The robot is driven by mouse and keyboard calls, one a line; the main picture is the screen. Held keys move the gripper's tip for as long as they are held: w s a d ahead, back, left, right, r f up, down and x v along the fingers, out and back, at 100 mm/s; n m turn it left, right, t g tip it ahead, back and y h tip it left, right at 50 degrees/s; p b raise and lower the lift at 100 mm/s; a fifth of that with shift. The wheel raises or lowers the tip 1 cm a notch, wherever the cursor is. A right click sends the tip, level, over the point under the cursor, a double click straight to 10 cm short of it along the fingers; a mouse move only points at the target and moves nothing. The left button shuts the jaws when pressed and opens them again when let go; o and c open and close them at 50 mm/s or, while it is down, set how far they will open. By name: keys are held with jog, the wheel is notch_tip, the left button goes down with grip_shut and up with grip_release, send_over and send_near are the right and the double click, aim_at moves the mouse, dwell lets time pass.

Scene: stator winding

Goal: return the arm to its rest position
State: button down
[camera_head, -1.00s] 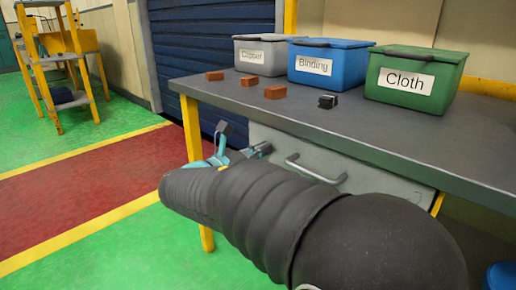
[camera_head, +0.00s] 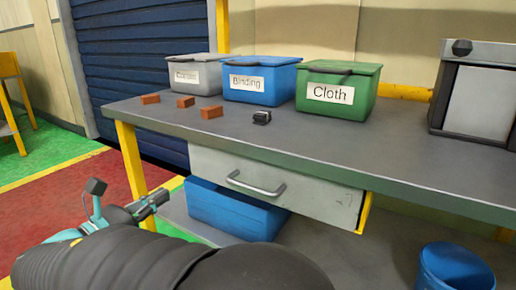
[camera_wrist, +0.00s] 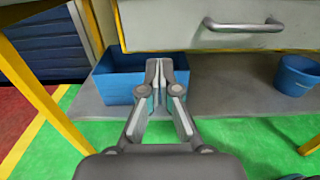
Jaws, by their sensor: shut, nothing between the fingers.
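My gripper (camera_wrist: 159,75) shows in the wrist view with its two fingertips together and nothing between them. Behind it are the bench's lower shelf and a blue bin. In the head view my gripper (camera_head: 158,199) is at the lower left, in front of the bench's left leg and below the tabletop, clear of the drawer. My dark, ribbed arm covers the bottom left of that view.
The workbench (camera_head: 300,160) carries grey (camera_head: 185,73), blue (camera_head: 262,82) and green (camera_head: 338,93) labelled boxes, orange blocks (camera_head: 186,102) and a small black part (camera_head: 261,117). Its drawer (camera_head: 310,195) has a handle. Below are a blue bin (camera_head: 225,212) and a blue bucket (camera_head: 452,270).

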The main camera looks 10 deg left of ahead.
notch_tip(320, 180, down, 10)
jog(key=s+d+m+g+y, duration=0.1)
jog(key=s+m+g, duration=0.1)
jog(key=m+g, duration=0.15)
jog(key=s+d+f+m+g, duration=0.1)
jog(key=d+f+m+g, duration=0.25)
jog(key=d, duration=0.35)
jog(key=d+f+m+g, duration=0.2)
jog(key=d+m+g, duration=0.15)
jog(key=d, duration=0.25)
jog(key=s+d+r+m+y, duration=0.1)
jog(key=s+d+r+m, duration=0.1)
jog(key=d+m, duration=0.5)
jog(key=s+d+r+m+y+p, duration=0.1)
jog(key=d+m, duration=0.6)
jog(key=d, duration=0.8)
jog(key=s+d+r+m+y+p, duration=0.1)
jog(key=s+d+r+m+y, duration=0.1)
jog(key=s+d+r+m, duration=0.2)
jog(key=d+m+g, duration=0.1)
jog(key=d+m, duration=0.2)
jog(key=d, duration=0.3)
jog(key=shift+d+m+y, duration=0.35)
jog(key=shift+d+y, duration=0.05)
jog(key=shift+d, duration=0.1)
